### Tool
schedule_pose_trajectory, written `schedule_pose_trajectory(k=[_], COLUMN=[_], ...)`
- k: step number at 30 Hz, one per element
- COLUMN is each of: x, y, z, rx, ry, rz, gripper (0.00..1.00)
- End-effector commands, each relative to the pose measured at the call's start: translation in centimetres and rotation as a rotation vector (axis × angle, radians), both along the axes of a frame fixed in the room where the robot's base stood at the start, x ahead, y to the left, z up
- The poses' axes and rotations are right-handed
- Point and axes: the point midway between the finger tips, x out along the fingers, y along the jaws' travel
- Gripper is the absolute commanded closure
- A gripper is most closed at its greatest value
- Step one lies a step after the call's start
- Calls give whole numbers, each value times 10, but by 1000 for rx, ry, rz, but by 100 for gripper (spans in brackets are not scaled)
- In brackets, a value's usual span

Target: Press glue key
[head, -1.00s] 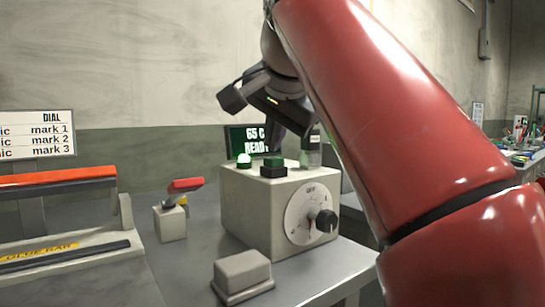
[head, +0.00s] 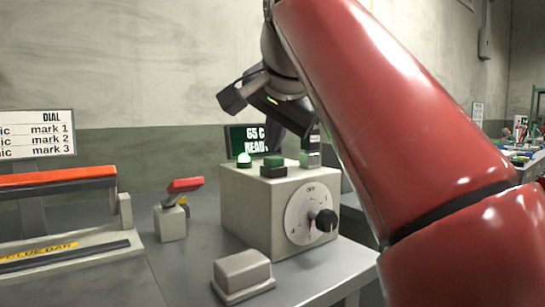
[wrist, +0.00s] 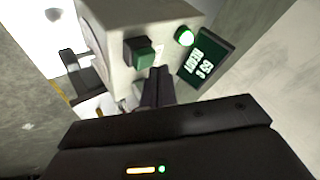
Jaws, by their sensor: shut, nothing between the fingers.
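The pale control box (head: 245,205) stands on the grey bench with a dial (head: 312,213) on its front. On its top are a dark key with a green cap (head: 273,165) and a second green-topped key (head: 308,160) farther right; I cannot read which is the glue key. In the wrist view one green key (wrist: 143,57) shows left of my shut, empty gripper (wrist: 159,72). The fingertips are low over the box top and hide what is beneath them. I cannot tell whether they touch a key. In the head view my red arm partly hides the gripper.
A lit green lamp (head: 243,160) and a screen reading 65 C READY (head: 248,140) are beside the keys. A red-handled lever block (head: 172,220), a grey block (head: 242,272) and the orange-topped press (head: 60,178) stand on the bench.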

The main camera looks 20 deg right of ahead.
Motion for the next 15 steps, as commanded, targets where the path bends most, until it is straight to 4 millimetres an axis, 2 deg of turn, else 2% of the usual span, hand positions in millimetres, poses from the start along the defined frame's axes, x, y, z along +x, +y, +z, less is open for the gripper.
schedule_pose_trajectory(k=[6, 15], x=[0, 0], y=[0, 0], z=[-8, -8], rx=[0, 0], ry=[0, 0], rz=[0, 0], gripper=[100, 100])
